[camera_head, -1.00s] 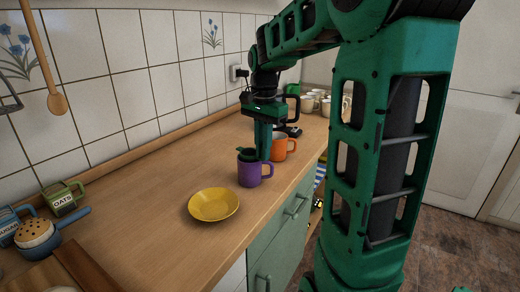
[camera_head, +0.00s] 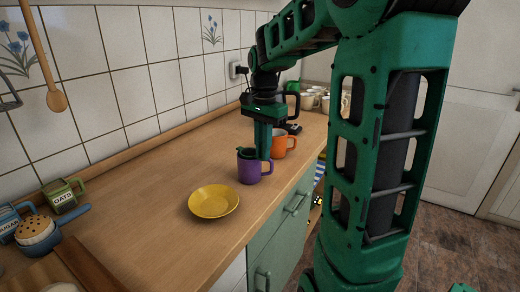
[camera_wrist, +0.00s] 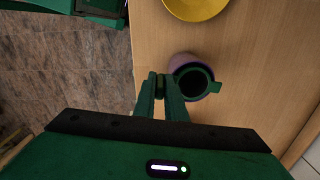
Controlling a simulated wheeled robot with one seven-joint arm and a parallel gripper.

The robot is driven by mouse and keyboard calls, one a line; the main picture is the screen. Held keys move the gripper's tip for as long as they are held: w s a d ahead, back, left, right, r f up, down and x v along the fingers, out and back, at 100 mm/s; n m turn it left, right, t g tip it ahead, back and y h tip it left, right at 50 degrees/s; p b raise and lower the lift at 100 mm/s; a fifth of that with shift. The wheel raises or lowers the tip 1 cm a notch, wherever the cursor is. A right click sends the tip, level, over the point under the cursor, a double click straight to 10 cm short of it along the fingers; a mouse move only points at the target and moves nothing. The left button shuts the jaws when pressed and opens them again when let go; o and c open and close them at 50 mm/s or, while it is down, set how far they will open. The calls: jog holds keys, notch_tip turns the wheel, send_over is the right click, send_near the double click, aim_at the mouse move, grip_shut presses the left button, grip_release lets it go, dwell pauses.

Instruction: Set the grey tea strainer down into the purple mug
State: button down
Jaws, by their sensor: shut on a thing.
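The purple mug (camera_head: 249,171) stands upright on the counter; its rim also shows in the wrist view (camera_wrist: 182,58). The tea strainer (camera_head: 245,153) looks dark green-grey and sits at the mug's mouth, its bowl appearing inside the rim. In the wrist view the strainer (camera_wrist: 214,87) has a tab reaching over the mug's right rim. My gripper (camera_head: 264,157) points down at the mug's right side, fingertips at rim height. In the wrist view my gripper (camera_wrist: 161,82) is shut on the strainer's other end, left of the mug. How deep the strainer rests is hidden.
A yellow bowl (camera_head: 213,201) stands close in front of the mug. An orange mug (camera_head: 279,146) is just behind it. Pale cups (camera_head: 311,101) stand farther back.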

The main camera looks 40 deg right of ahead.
jog(key=c, duration=1.7)
grip_release()
jog(key=shift+c, duration=0.2)
jog(key=shift+r, duration=3.45)
jog(key=shift+s+r, duration=0.1)
jog(key=s+r, duration=0.1)
jog(key=s, duration=0.1)
jog(key=s+r, duration=0.1)
jog(key=shift+s+d+r, duration=0.2)
jog(key=shift+s+r, duration=0.2)
